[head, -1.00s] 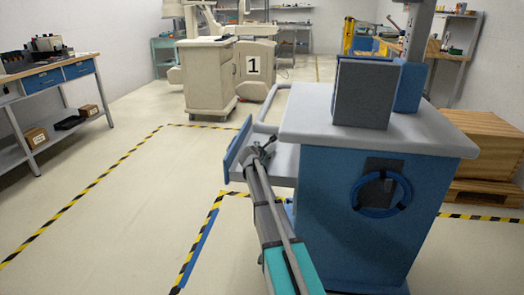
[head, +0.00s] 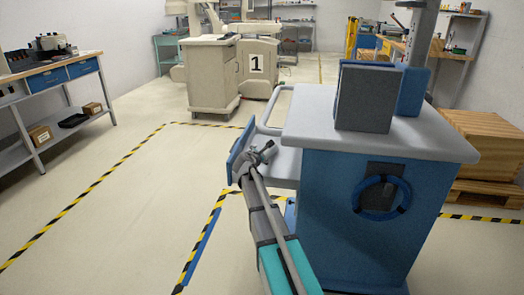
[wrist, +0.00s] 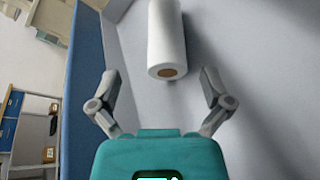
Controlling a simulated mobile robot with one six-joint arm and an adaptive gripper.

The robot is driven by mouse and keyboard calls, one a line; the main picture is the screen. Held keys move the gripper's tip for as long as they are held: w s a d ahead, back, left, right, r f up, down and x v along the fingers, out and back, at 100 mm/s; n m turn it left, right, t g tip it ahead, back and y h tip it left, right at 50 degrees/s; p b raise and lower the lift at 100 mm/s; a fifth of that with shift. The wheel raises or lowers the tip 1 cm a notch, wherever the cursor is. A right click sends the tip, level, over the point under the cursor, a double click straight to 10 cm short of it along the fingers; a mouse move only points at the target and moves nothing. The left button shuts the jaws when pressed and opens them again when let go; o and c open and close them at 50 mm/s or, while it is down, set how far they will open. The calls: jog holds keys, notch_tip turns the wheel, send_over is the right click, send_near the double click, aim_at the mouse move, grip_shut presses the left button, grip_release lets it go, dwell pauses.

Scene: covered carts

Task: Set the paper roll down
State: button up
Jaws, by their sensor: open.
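The paper roll (wrist: 167,35) is white with a brown core end, and shows in the wrist view at top centre, on or just over a grey surface. My gripper (wrist: 157,78) is open, its two grey fingers spread on either side below the roll's near end. The roll is beyond the fingertips, with no finger touching it. In the head view my gripper (head: 256,152) is beside the cart's lower grey shelf (head: 286,166), and I cannot make out the roll there.
The blue cart (head: 345,215) has a grey top with a dark grey box (head: 368,96) on it. A blue panel (head: 241,150) edges the lower shelf. A cable coil (head: 382,194) hangs on the cart's side. The floor to the left is clear.

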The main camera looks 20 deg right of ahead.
jog(key=shift+p+v, duration=0.45)
jog(key=shift+v, duration=1.55)
jog(key=shift+s+a+r, duration=0.15)
jog(key=shift+a, duration=0.05)
jog(key=s+a+m+p, duration=0.1)
jog(key=s+a, duration=0.1)
jog(key=s+a+r+m+g+p, duration=0.1)
jog(key=s+a, duration=0.1)
jog(key=s+a+m+p, duration=0.1)
jog(key=s+a, duration=0.1)
jog(key=shift+s+r+g+p, duration=0.1)
jog(key=shift+r+g+p, duration=0.1)
jog(key=shift+g+p, duration=0.15)
jog(key=s+a+f+m+g+y+b, duration=0.1)
jog(key=s+a+f+m+g+y, duration=0.2)
jog(key=s, duration=0.5)
jog(key=s+a+f+m+g+y+b, duration=0.1)
jog(key=s+a+f+m+g+y, duration=0.2)
jog(key=s+a+f+m, duration=0.3)
jog(key=s+a+f+m+g+y+b, duration=0.1)
jog(key=s+a+f+m+g+y, duration=0.2)
jog(key=s, duration=0.8)
notch_tip(320, 180, down, 3)
jog(key=a+m, duration=0.2)
jog(key=m, duration=0.2)
jog(key=shift+s+r+m+y+b, duration=0.25)
jog(key=shift+s+m+y+b, duration=0.15)
